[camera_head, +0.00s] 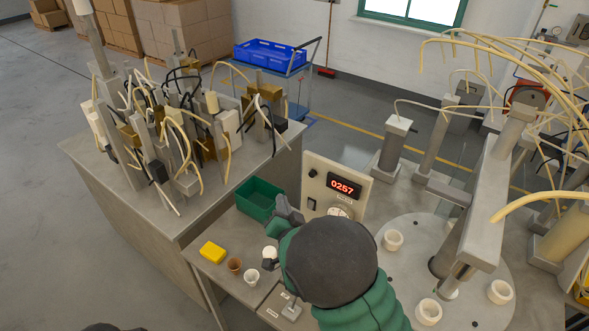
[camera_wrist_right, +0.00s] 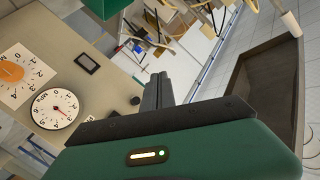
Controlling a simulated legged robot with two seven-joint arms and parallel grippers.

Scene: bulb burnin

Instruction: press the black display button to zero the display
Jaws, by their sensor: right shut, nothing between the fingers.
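The cream instrument panel (camera_head: 362,186) stands on the bench with a red display (camera_head: 342,187) reading 0257. A round black button (camera_head: 312,173) is on its left part, above a small dark-framed rectangle (camera_head: 311,204). The right wrist view shows a round black button (camera_wrist_right: 135,100), the dark-framed rectangle (camera_wrist_right: 87,63) and a white dial gauge (camera_wrist_right: 55,108) on the panel. My right gripper (camera_head: 284,206) is shut and empty, in front of the panel's lower left. Its fingers (camera_wrist_right: 158,85) appear beside the button in the wrist view; contact is not visible. My left gripper is not in view.
A green bin (camera_head: 260,197) stands left of the panel. A yellow block (camera_head: 212,252), a brown cup (camera_head: 234,265) and a white cup (camera_head: 252,278) sit nearby. A round plate (camera_head: 405,265) with white sockets lies to the right, under a grey post structure (camera_head: 470,220).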

